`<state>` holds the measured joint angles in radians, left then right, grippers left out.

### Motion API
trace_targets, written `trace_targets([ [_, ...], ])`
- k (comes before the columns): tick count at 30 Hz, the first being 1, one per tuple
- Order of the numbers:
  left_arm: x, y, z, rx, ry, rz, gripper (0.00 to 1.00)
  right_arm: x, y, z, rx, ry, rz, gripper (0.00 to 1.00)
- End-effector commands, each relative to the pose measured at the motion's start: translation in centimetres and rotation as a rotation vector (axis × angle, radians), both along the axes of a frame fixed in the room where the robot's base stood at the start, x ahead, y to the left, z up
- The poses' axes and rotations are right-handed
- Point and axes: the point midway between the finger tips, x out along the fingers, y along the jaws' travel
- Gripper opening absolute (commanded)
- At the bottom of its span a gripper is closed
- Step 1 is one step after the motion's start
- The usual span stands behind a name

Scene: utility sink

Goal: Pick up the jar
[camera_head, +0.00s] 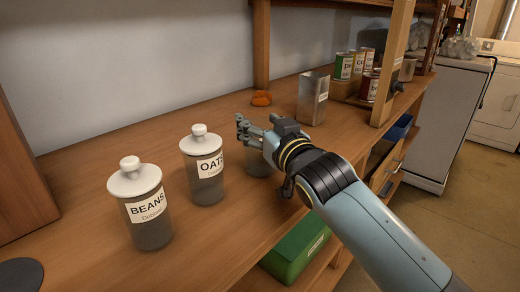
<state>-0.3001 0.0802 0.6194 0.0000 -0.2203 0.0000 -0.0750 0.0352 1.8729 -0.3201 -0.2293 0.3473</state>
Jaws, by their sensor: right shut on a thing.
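Two labelled glass jars with white knobbed lids stand on the wooden counter: the BEANS jar (152,232) at the lower left and the OATS jar (207,190) right of it. My right gripper (246,128) reaches in from the lower right and is shut on a third jar (258,167). Only the lower glass part of that jar shows; the gripper and wrist hide its top and any label. I cannot tell whether its base touches the counter. My left gripper is not in view.
A metal canister (313,98) and an orange object (261,98) stand behind the gripper. Several cans (343,67) are farther back by a wooden post (392,65). A green box (296,249) sits below the counter's front edge.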

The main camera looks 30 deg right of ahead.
Motion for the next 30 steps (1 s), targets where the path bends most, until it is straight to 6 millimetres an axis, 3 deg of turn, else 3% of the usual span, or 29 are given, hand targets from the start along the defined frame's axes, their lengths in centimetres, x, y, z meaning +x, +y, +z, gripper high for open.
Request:
trace_targets([
  [8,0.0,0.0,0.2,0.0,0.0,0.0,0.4,0.0,0.0,0.7,0.0,-0.004,0.0,0.03],
  [16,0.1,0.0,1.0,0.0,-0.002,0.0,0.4,0.0,0.0,4.7,0.0,-0.008,0.001,0.03],
  [24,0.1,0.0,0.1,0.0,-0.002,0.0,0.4,-2.0,-5.6,7.6,-0.015,-0.002,0.002,0.03],
  [30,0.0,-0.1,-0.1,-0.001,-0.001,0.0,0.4,-3.1,-8.7,9.6,-0.011,-0.001,0.002,0.03],
])
